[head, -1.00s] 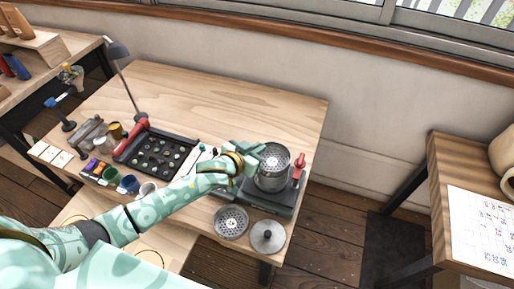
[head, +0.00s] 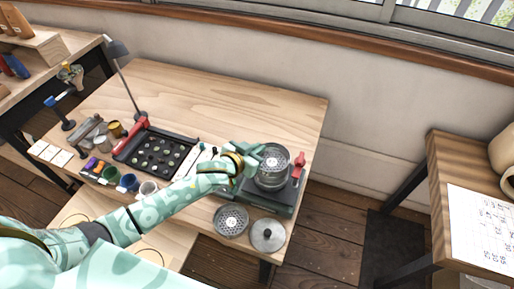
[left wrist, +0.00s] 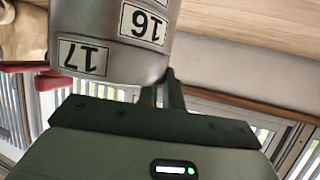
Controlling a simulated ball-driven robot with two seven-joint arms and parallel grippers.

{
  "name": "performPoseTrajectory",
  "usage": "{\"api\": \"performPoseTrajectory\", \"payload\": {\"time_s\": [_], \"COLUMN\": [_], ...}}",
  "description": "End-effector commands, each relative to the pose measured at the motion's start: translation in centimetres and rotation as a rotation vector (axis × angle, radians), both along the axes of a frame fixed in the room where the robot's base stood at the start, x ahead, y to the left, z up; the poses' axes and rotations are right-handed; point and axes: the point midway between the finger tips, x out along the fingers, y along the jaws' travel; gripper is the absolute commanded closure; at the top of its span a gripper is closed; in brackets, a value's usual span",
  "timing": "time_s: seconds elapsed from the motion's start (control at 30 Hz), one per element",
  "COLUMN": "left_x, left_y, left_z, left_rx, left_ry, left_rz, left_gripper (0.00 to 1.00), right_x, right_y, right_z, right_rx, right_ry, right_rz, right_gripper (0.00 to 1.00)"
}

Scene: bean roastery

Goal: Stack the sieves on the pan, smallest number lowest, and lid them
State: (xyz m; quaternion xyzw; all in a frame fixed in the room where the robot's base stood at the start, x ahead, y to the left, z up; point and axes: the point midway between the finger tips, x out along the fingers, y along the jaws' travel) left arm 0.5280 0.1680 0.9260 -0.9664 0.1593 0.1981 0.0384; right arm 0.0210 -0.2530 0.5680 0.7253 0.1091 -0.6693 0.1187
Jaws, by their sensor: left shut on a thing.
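A stack of metal sieves (head: 272,180) stands on a dark grey device near the table's right edge, its perforated top facing up. In the left wrist view, which is upside down, a sieve labelled 17 (left wrist: 85,57) sits above one labelled 16 (left wrist: 143,25). My left gripper (head: 256,160) is shut on the sieve labelled 17 at the stack's left side. Another perforated sieve (head: 231,221) lies at the table's front edge. A round lid with a knob (head: 267,235) lies to its right. I cannot make out the pan under the stack. My right gripper is out of view.
The grey device (head: 285,209) has a red handle (head: 299,164) on its right. The back of the table (head: 230,95) is clear.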

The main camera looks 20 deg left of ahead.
Motion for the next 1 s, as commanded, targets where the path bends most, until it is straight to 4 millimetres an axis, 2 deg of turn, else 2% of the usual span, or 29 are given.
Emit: {"api": "performPoseTrajectory", "payload": {"time_s": [0.03, 0.1, 0.47, 1.0], "left_x": [0.0, 0.0, -0.5, -5.0], "left_y": [0.0, 0.0, 0.1, 1.6], "left_z": [-0.2, -0.1, 0.3, 2.5], "left_rx": [-0.001, 0.000, 0.000, -0.001], "left_ry": [0.000, 0.000, 0.001, 0.001], "left_rz": [0.000, 0.000, 0.000, 0.000], "left_gripper": [1.00, 0.84, 0.84, 0.84], "right_x": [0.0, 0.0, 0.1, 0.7], "right_y": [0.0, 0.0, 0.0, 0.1], "right_z": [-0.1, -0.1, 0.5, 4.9], "right_rx": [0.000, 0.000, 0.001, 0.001], "right_ry": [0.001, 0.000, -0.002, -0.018], "right_rz": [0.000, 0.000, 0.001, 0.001], "right_gripper": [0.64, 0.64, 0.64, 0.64]}}
